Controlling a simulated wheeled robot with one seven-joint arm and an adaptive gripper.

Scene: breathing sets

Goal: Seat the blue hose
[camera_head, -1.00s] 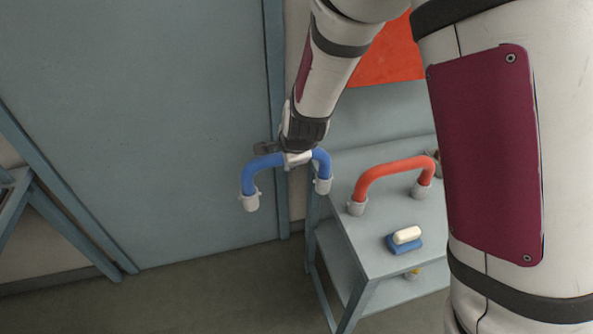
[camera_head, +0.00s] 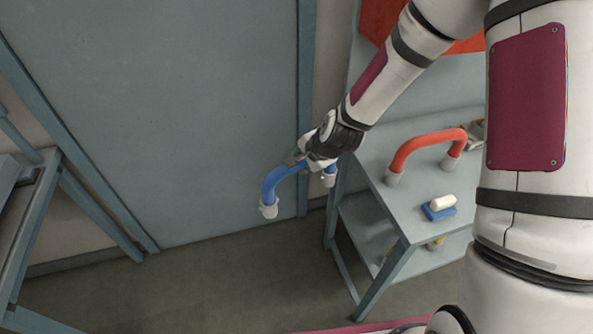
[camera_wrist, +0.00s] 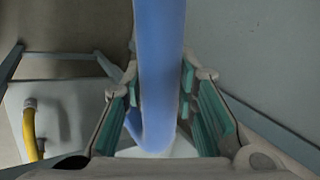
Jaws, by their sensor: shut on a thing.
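The blue hose (camera_head: 283,176) is a bent tube with a pale grey cuff at each end. My gripper (camera_head: 318,165) is shut on its upper middle and holds it in the air, left of the grey table, in front of the door. The cuffs hang downward. In the wrist view the blue hose (camera_wrist: 160,70) runs between the teal-padded fingers (camera_wrist: 165,105). Part of the hose is hidden behind my gripper in the head view.
A red hose (camera_head: 425,143) stands on the grey table (camera_head: 405,215), with a blue-and-white block (camera_head: 440,205) in front. Another grey frame (camera_head: 30,215) stands at far left. A yellow hose (camera_wrist: 30,130) shows in the wrist view. The floor between is clear.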

